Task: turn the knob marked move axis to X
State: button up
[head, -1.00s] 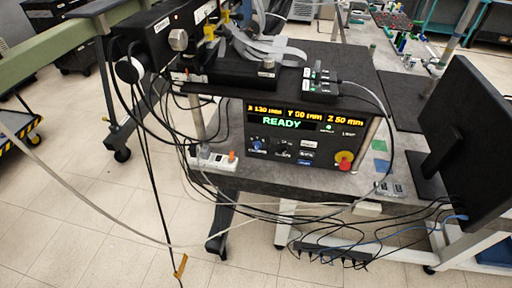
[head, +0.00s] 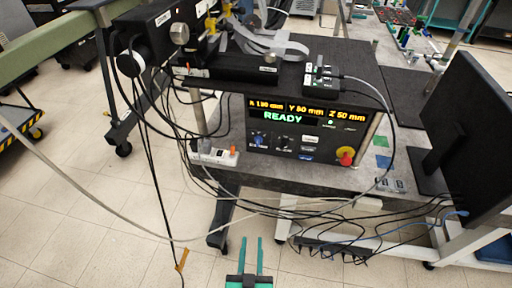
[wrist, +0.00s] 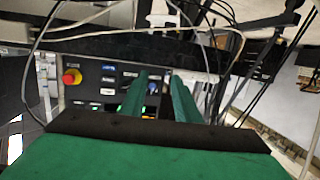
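The black control box (head: 340,155) stands on the bench with a lit "READY" display. Its front has a blue knob (head: 258,140) at the left and a dark knob (head: 284,143) right of it. The labels are too small to read, so I cannot tell which is marked move axis. My gripper (head: 252,240) is low in front of the bench, well apart from the panel. Its two green fingers are apart with nothing between them. The wrist view shows the panel upside down, with the blue knob (wrist: 153,88) seen between the fingers (wrist: 160,78).
A red stop button on a yellow base (head: 345,157) is at the panel's right. A white power strip (head: 213,153) sits at its left. Cables hang in front of the bench. A monitor (head: 468,130) stands at the right. The floor at the lower left is mostly clear.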

jog(key=w+a+r+t, duration=0.15)
jog(key=w+r, duration=0.25)
jog(key=w, duration=0.8)
jog(key=m+h, duration=0.2)
jog(key=h, duration=0.1)
send_near(257, 143)
jog(key=w, duration=0.5)
jog(key=w+d, duration=0.1)
jog(key=w, duration=0.1)
jog(key=shift+w+d+f, duration=0.15)
jog(key=shift+w+f, duration=0.05)
jog(key=shift+w, duration=0.2)
grip_shut()
